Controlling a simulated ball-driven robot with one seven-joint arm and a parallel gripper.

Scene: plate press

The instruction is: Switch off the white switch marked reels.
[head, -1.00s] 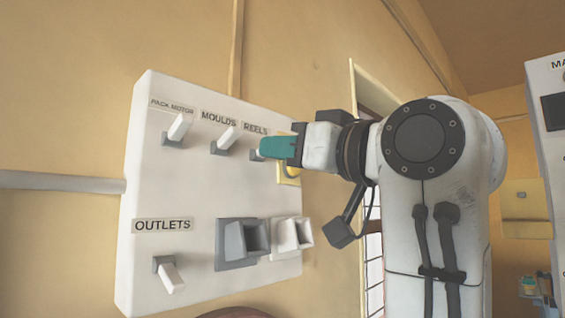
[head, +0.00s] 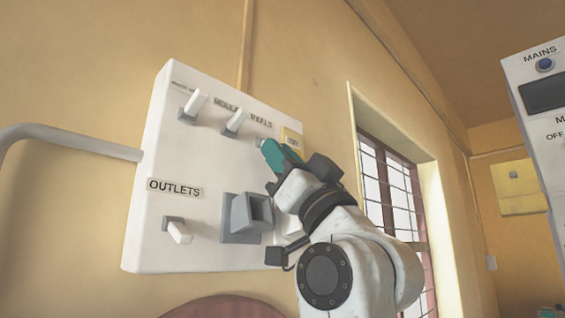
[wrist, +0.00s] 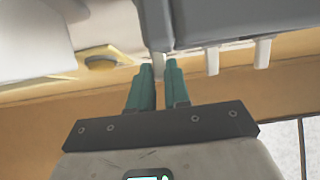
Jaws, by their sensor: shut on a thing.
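A white wall panel (head: 150,215) carries labelled lever switches. The reels label (head: 261,119) is at the right of its top row. My gripper (head: 267,150), with teal fingers, is just below that label and shut on the reels switch. The fingers hide most of its lever in the head view, where part of its grey base (head: 260,141) shows. In the wrist view, the reels switch's white lever (wrist: 158,64) stands between the fingertips of my gripper (wrist: 159,72). Whether the lever points up or down is hard to tell.
Left of it, the moulds lever (head: 236,121) and pack motor lever (head: 195,103) point up. The outlets lever (head: 180,233) points down. A grey socket (head: 247,218) juts out below my gripper. A yellow plate (head: 291,138) sits close right. A barred window (head: 390,190) is farther right.

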